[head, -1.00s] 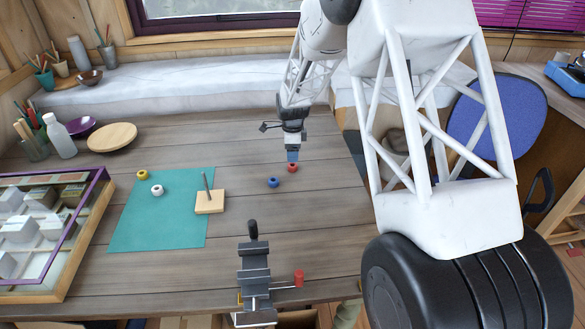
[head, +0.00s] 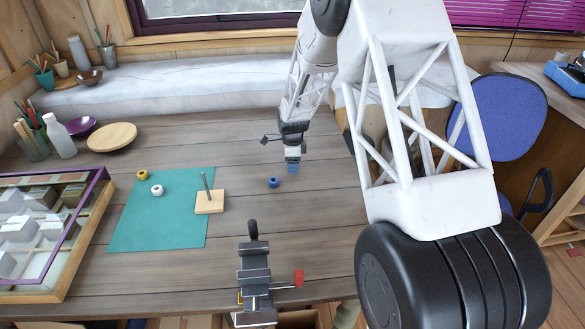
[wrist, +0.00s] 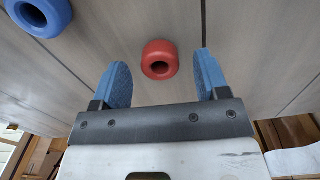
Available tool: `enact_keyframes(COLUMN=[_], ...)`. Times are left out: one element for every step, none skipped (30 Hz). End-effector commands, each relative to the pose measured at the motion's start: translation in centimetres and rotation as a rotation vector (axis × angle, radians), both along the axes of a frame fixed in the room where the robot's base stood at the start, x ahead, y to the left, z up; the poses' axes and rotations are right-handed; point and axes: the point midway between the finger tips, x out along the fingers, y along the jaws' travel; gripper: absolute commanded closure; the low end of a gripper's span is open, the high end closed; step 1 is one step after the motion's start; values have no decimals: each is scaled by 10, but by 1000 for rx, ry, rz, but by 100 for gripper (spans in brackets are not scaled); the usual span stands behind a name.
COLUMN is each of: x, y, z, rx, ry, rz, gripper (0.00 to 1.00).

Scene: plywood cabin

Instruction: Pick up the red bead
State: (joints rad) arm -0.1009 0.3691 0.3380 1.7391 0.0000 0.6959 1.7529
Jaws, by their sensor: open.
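The red bead (wrist: 160,58) shows in the wrist view, a small ring-like bead with a dark hole. It sits on the grey wooden table between the lines of my two blue fingers, at about the level of their tips. My gripper (wrist: 160,72) is open, with a gap between each finger and the bead. In the head view my gripper (head: 292,169) is low over the table and hides the red bead. The blue bead (head: 273,182) lies on the table just left of my gripper; it also shows at the upper left of the wrist view (wrist: 40,14).
A wooden block with an upright peg (head: 209,200) stands on the right edge of a teal mat (head: 150,225). A yellow bead (head: 143,175) and a white bead (head: 157,190) lie on the mat. A vise (head: 254,275) stands at the front edge.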

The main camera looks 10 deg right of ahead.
Motion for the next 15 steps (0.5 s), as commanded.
enact_keyframes(x=[0, 0, 0, 0, 0, 0, 0, 0, 0, 0, 0, 0, 0, 0, 0], y=[0, 0, 0, 0, 0, 0, 0, 0, 0, 0, 0, 0, 0, 0, 0], z=[-5, -7, -9, -10, -11, -11, -12, -11, -11, -11, -11, -11, -11, -11, -11], rx=[0, 0, 0, 0, 0, 0, 0, 0, 0, 0, 0, 0, 0, 0, 0], ry=[1, 1, 0, 0, 0, 0, 0, -1, -1, -1, -1, -1, -1, -1, 0], rz=[0, 0, 0, 0, 0, 0, 0, 0, 0, 0, 0, 0, 0, 0, 0], gripper=[32, 32, 32, 32, 32, 32, 32, 32, 32, 32, 32, 32, 32, 32, 32])
